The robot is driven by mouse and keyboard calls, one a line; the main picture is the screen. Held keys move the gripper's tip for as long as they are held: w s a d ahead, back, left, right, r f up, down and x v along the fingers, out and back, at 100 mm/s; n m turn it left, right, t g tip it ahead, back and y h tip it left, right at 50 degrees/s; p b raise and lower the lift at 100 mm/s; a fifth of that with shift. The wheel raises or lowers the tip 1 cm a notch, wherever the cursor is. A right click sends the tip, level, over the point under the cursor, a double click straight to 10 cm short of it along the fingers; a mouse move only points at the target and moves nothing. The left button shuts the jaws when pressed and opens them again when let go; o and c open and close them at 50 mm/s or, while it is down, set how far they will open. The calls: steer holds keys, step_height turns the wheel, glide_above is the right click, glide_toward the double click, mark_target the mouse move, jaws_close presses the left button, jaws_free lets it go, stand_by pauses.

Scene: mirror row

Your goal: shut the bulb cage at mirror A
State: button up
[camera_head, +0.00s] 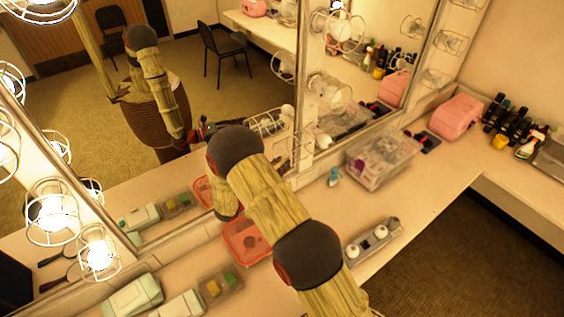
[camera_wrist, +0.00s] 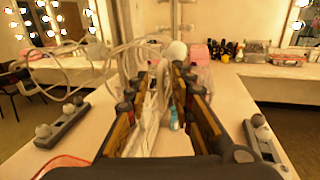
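In the head view a wire bulb cage (camera_head: 266,123) sticks out sideways by the upright mirror frame (camera_head: 309,115), past my arm; I cannot tell how much of it is reflection. In the wrist view the pale cage wires (camera_wrist: 75,65) loop out to the left of a white bulb (camera_wrist: 177,50), so the cage looks swung open. My gripper (camera_wrist: 160,85) is in front of the bulb, fingers apart, with pale wires seen between or just behind them. Contact cannot be told. My arm hides the gripper in the head view.
On the counter are a clear box (camera_head: 382,160), a small teal item (camera_head: 333,177), a bulb tray (camera_head: 372,242), a red tray (camera_head: 246,241) and green-white cases (camera_head: 133,295). A pink case (camera_head: 456,118) and bottles stand at the right. Caged bulbs (camera_head: 52,212) line the left frame.

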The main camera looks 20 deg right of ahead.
steer(key=shift+w+d, duration=0.25)
steer(key=shift+d, duration=0.3)
steer(key=c, duration=0.4)
jaws_close()
